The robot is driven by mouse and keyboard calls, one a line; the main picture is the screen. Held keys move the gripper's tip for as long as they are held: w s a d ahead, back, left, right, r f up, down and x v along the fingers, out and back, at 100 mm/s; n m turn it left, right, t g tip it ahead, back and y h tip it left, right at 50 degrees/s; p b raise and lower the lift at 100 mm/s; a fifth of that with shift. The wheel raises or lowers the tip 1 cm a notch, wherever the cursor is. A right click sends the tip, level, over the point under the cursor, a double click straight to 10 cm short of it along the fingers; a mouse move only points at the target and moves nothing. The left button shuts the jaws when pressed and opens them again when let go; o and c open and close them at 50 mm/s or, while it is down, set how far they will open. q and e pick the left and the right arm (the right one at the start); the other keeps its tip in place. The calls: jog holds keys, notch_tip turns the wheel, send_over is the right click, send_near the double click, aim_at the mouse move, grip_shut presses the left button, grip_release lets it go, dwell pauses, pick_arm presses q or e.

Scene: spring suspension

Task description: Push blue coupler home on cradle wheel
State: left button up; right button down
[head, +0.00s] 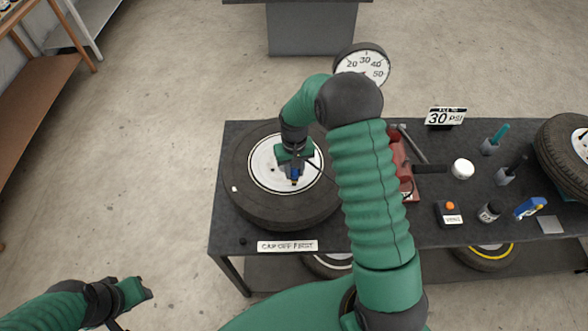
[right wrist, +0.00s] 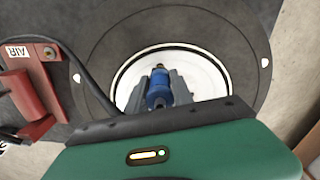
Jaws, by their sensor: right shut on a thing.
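The cradle wheel (head: 245,205) lies flat on the left of the dark bench, a black tyre around a white rim. My right gripper (head: 294,174) is over the right part of the rim, shut on the blue coupler (head: 295,173). In the right wrist view the blue coupler (right wrist: 158,88) sits between the grey fingers (right wrist: 160,92), over the white disc of the wheel (right wrist: 205,62). The coupler's far end and the valve are hidden, so I cannot tell whether they touch. My left gripper (head: 138,291) is low at the left, off the bench, its jaw state unclear.
A black hose runs from the red air unit (right wrist: 35,85) towards my gripper. A gauge (head: 362,68) and a "30 PSI" sign (head: 445,117) stand at the back. Several small tools and another wheel (head: 565,165) fill the right side.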

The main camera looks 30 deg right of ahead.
jog(key=shift+f, duration=0.25)
jog(key=c, duration=1)
grip_release()
jog(key=shift+c, duration=0.2)
notch_tip(320, 180, up, 7)
jog(key=p, duration=0.5)
